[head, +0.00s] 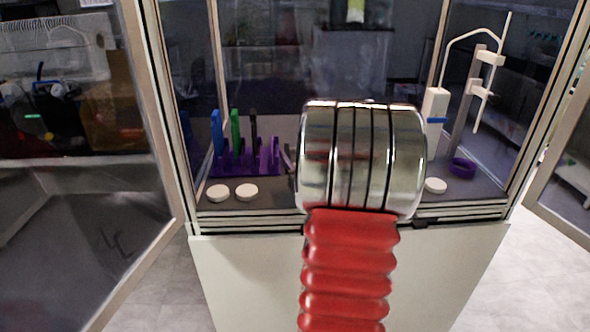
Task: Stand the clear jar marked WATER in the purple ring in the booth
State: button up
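The purple ring (462,167) lies on the booth floor at the right, at the foot of a grey stand. It looks empty. I cannot make out a clear jar marked WATER; part of the booth is hidden behind my arm. My arm, with a red ribbed sleeve and a shiny metal joint, rises in front of the booth's middle. My gripper is not visible past the metal joint, so I cannot see what it holds.
A purple rack (240,170) with blue, green and black upright items stands at the left. Two white discs (218,192) (246,190) lie before it, another white disc (436,185) at the right. A white bottle (435,108) with a blue band and a grey stand (468,98) are nearby. Glass panels flank the booth.

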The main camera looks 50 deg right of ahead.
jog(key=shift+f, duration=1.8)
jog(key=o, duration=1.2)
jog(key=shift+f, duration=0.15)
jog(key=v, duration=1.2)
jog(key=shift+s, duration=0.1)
